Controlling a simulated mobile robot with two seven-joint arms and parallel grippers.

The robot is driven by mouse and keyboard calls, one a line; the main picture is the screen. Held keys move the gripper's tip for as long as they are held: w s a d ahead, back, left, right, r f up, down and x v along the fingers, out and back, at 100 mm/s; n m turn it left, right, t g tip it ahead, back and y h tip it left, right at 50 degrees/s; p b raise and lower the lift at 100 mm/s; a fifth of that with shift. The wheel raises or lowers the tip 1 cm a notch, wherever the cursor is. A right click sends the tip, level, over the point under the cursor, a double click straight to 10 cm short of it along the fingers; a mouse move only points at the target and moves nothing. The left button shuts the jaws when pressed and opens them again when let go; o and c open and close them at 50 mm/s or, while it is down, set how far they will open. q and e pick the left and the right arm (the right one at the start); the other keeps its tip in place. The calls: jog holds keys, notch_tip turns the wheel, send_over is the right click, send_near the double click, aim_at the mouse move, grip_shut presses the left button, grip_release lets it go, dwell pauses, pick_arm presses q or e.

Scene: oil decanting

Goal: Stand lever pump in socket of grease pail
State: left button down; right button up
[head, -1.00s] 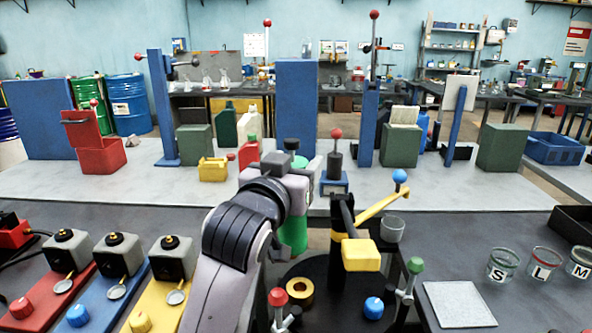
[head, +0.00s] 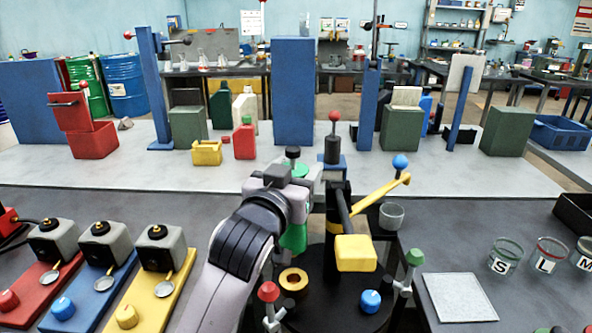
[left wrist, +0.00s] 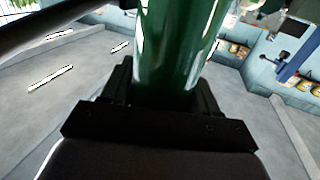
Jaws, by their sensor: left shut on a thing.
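My left gripper (head: 293,205) is shut on a green cylinder, which I take to be the lever pump (head: 293,238). A green collar and black cap show above the gripper. In the left wrist view the green pump (left wrist: 175,45) stands between the dark fingers; its lower end is hidden. Below is a round black top (head: 325,313), seemingly the grease pail's, with a brass ring (head: 294,280) that looks like the socket. The pump appears above and behind the ring, apart from it. My right gripper is not in view.
A black post (head: 332,225) beside the pump has a yellow block (head: 355,253) and a yellow bar (head: 382,196) with a blue ball. Red (head: 268,292) and green (head: 415,257) knobs flank the black top. Pump boxes stand left, glass jars right.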

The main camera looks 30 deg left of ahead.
pick_arm(q)
notch_tip(320, 180, down, 5)
jog(key=b, duration=0.3)
jog(key=shift+f+b, duration=0.2)
jog(key=shift+b, duration=0.1)
jog(key=shift+p, duration=0.75)
dwell(1.5)
jog(key=shift+f+b, duration=0.9)
jog(key=shift+f, duration=0.5)
jog(key=shift+r, duration=0.2)
jog(key=shift+r+p, duration=0.9)
jog(key=shift+p, duration=0.95)
dwell(1.4)
